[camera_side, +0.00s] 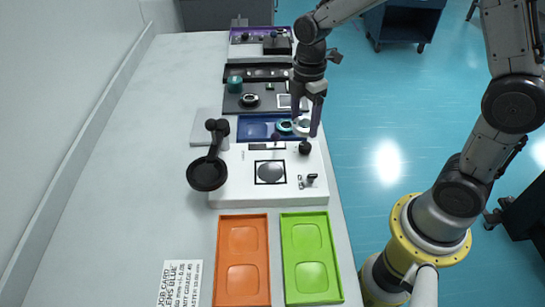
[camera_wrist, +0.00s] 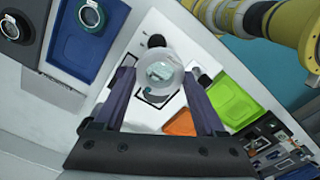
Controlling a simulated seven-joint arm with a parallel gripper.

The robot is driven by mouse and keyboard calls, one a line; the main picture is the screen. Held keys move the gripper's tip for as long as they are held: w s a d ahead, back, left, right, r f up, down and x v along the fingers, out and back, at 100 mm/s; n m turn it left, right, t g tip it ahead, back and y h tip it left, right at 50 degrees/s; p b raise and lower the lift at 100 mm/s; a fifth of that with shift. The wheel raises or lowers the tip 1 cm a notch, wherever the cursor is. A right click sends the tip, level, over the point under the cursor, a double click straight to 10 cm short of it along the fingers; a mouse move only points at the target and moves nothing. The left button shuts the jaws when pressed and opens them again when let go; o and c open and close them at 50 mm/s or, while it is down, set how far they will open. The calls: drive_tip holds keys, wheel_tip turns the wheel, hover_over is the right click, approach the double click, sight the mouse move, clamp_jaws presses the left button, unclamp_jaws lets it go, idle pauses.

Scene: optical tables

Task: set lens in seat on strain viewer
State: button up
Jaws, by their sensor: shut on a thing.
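The lens (camera_wrist: 158,72) is a clear round disc, held between the fingertips of my gripper (camera_wrist: 160,80) in the wrist view. In the side view my gripper (camera_side: 308,112) is at the back right of the strain viewer, with the lens (camera_side: 301,127) near the blue tray's right end. The strain viewer (camera_side: 237,188) is a white box with a grey round spot in a black square frame (camera_side: 270,172), which looks like the seat and appears empty. In the wrist view the lens covers part of this frame. A black round head on an arm (camera_side: 207,174) stands at the viewer's left.
A blue tray (camera_side: 252,130) with a ringed lens (camera_side: 284,126) lies behind the viewer. An orange tray (camera_side: 242,284) and a green tray (camera_side: 309,262) lie in front. Black knobs (camera_side: 305,148) stand on the viewer's right. The table's left side is clear.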

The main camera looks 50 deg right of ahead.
drive_tip(key=s+a+r, duration=0.2)
drive_tip(key=s+a, duration=0.1)
drive_tip(key=s, duration=0.3)
drive_tip(key=s+a+r, duration=0.2)
drive_tip(key=s+a, duration=0.1)
drive_tip(key=s, duration=0.2)
hover_over(269, 173)
drive_tip(key=s, duration=0.1)
drive_tip(key=shift+n, duration=0.3)
drive_tip(key=f, duration=0.8)
drive_tip(key=shift+d+f, duration=0.2)
drive_tip(key=shift+f, duration=0.2)
drive_tip(key=shift+w+a+f, duration=0.1)
drive_tip(key=shift+w+f, duration=0.4)
drive_tip(key=shift+f, duration=1.65)
drive_tip(key=shift+f, duration=0.1)
drive_tip(key=o, duration=1.4)
drive_tip(key=shift+c, duration=0.2)
